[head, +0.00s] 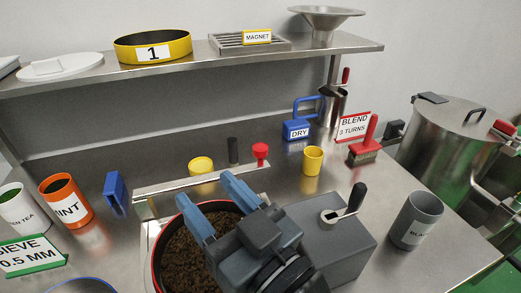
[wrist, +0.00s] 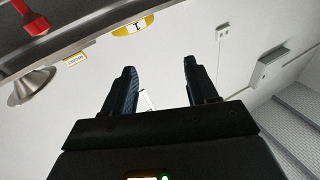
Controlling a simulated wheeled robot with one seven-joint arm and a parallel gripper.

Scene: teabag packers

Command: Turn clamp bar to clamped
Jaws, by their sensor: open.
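The clamp bar (head: 190,184) is a flat metal bar at the back of the red-rimmed sieve (head: 155,262), which holds dark brown granules. A red knob (head: 260,152) stands at the bar's right end, and a dark post (head: 233,150) rises just behind the bar. My gripper (head: 208,190) is open and empty, its two blue fingers over the sieve and pointing toward the bar. I cannot tell how high they are above it. In the wrist view my gripper (wrist: 160,78) is spread with nothing between the fingers; a red knob (wrist: 36,20) shows at the top left.
A shelf (head: 345,41) spans above the back.

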